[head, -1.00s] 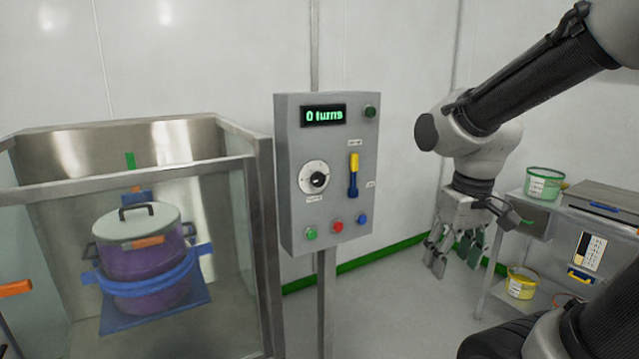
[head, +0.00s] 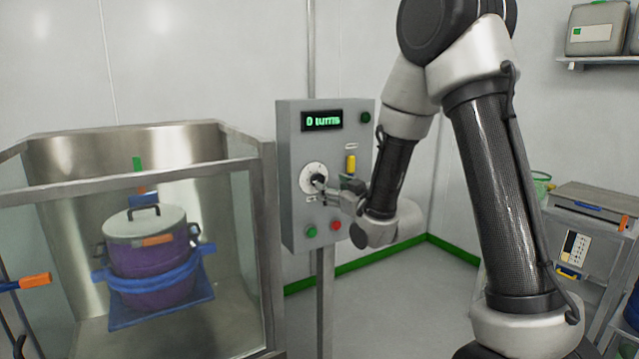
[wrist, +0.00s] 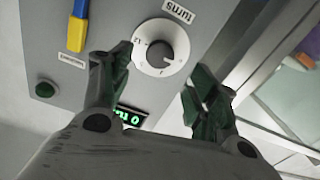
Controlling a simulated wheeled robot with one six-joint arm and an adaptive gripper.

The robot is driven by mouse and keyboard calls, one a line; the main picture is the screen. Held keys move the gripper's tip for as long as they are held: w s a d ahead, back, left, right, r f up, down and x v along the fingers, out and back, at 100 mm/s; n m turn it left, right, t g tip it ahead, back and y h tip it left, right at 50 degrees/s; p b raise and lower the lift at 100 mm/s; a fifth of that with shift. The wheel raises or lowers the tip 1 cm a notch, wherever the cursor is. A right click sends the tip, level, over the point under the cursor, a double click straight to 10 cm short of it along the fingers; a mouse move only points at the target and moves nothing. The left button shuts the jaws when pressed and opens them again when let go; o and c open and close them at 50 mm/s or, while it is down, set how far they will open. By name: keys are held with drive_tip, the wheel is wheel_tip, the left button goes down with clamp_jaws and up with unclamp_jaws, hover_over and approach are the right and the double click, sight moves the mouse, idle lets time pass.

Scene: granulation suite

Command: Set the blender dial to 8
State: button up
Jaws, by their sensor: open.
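The blender dial is a black knob on a round white scale (wrist: 165,48), on the grey control panel (head: 290,215). It also shows in the head view (head: 308,171), partly covered by my gripper. The green display (head: 322,120) reads "0 turns". My gripper (wrist: 158,85) is open, with one dark green finger on each side of the dial in the wrist view. In the head view my gripper (head: 322,184) is right in front of the dial. Contact with the knob cannot be told. The knob's exact setting is too small to read.
A yellow and blue lever (wrist: 78,22) is beside the dial. Green (head: 311,232) and red (head: 336,225) buttons are below it. A glass-sided steel enclosure (head: 262,200) with a purple lidded drum (head: 150,262) stands at left. A shelf cart (head: 600,205) stands at right.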

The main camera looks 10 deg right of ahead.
sight(319, 181)
drive_tip(key=x, duration=0.7)
drive_tip(key=shift+w, duration=0.2)
drive_tip(key=c, duration=1)
